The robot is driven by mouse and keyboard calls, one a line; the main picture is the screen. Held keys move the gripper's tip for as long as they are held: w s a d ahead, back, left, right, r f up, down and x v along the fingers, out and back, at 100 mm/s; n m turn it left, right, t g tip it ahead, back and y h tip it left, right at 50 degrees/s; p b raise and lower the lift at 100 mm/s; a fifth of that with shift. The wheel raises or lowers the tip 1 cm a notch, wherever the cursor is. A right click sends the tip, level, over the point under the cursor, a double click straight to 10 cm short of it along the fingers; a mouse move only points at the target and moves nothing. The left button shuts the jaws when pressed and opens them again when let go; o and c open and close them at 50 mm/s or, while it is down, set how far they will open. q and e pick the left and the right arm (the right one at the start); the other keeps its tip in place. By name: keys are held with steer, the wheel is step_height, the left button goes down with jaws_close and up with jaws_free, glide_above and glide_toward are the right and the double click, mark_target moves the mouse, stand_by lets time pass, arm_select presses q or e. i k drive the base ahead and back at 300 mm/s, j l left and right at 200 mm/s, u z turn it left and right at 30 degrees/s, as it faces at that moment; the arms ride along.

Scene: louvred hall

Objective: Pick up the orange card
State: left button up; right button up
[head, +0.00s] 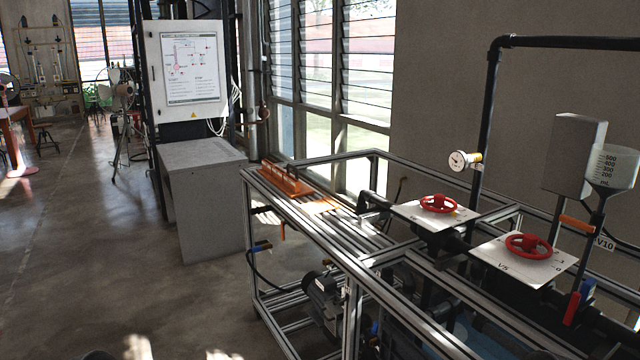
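Neither of my grippers shows in the head view.
The aluminium frame bench (345,262) carries black pipes, red handwheels (439,203) on white plates, a gauge (459,160) and a motor (322,299). A grey cabinet (205,200) stands behind its left end.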

mark_target(324, 204)
steer(key=i+j, duration=1)
steer(key=i, duration=0.25)
steer(key=i+j, duration=0.5)
steer(key=i+j+u, duration=0.1)
steer(key=i+j, duration=0.4)
steer(key=i, duration=0.2)
